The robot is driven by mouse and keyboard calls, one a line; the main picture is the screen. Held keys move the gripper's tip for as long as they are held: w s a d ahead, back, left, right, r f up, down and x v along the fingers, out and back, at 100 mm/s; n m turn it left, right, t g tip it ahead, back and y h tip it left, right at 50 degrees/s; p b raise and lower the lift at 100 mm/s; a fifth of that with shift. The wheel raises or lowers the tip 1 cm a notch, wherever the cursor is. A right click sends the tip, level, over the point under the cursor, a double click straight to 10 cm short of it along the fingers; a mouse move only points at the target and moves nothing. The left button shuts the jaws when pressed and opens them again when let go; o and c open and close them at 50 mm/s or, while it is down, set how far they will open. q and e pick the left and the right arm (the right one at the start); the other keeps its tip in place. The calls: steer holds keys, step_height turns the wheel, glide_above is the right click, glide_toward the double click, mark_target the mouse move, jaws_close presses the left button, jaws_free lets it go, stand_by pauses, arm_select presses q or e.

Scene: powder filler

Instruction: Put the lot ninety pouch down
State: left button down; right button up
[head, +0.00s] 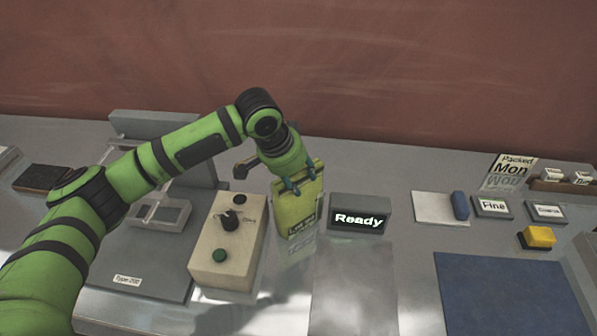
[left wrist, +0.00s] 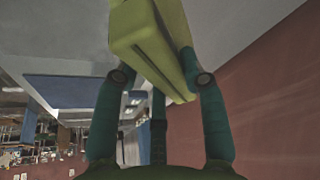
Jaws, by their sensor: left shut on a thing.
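A yellow pouch (head: 294,215) with a partly readable "Lot" label stands upright over the metal bench in the head view, between the control box and the "Ready" display. My left gripper (head: 297,184) is shut on the top of this pouch. In the left wrist view, the green fingers (left wrist: 165,80) of my left gripper press on both sides of the yellow pouch (left wrist: 150,40). I cannot tell whether its bottom touches the bench. The full lot number is too small to read. My right gripper is not in view.
A beige control box (head: 228,245) with a knob and green button stands left of the pouch. The "Ready" display (head: 372,203) stands to its right. A blue mat (head: 505,295) lies at the front right. A grey plate (head: 353,290) in front of the display is bare.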

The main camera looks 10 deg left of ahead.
arm_select(q)
steer(key=shift+d, duration=0.1)
steer(key=c, duration=0.7)
jaws_free()
steer(key=shift+f, duration=0.1)
